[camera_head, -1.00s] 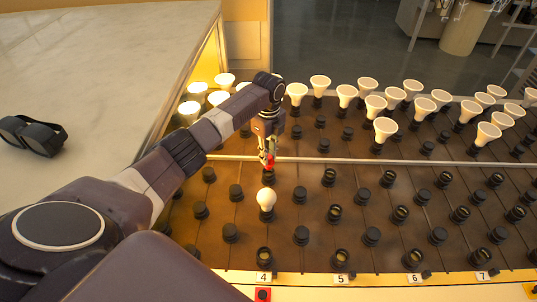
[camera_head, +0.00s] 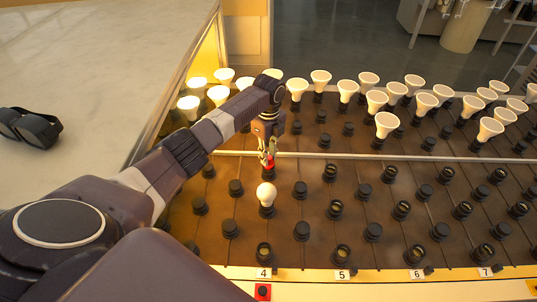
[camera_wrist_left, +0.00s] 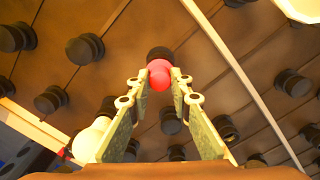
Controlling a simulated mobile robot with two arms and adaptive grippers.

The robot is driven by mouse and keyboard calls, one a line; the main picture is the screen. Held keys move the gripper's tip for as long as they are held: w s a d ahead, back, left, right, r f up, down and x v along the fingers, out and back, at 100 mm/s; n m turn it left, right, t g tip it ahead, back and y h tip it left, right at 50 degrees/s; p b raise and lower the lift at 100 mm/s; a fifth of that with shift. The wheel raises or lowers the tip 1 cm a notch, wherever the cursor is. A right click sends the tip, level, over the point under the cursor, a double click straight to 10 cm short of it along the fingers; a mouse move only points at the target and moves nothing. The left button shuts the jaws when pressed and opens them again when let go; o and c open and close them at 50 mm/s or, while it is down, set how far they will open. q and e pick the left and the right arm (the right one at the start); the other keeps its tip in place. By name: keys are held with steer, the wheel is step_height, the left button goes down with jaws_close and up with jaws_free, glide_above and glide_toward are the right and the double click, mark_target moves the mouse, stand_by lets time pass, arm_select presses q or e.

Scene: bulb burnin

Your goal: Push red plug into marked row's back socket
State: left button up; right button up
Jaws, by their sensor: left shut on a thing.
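The red plug (camera_head: 269,164) is between the fingertips of my left gripper (camera_head: 267,158), which is shut on it. In the left wrist view the plug (camera_wrist_left: 159,75) shows as a round red end between the fingertips. A black socket (camera_head: 268,174) is right below the plug, in the row with label 4. The wrist view shows this dark socket (camera_wrist_left: 160,53) behind the plug. I cannot tell how deep the plug sits. A red square marker (camera_head: 263,292) is at the front of row 4. My right gripper is not in view.
A white bulb (camera_head: 266,194) stands in the socket just in front, close to my gripper. A metal rail (camera_head: 400,161) runs behind it. Several reflector bulbs (camera_head: 387,124) stand beyond the rail. Black sockets (camera_head: 335,209) fill the board to the right.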

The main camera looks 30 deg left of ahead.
arm_select(q)
steer(key=shift+f+b, duration=0.3)
steer(key=shift+f, duration=0.3)
steer(key=o, duration=1.1)
steer(key=shift+r, duration=0.15)
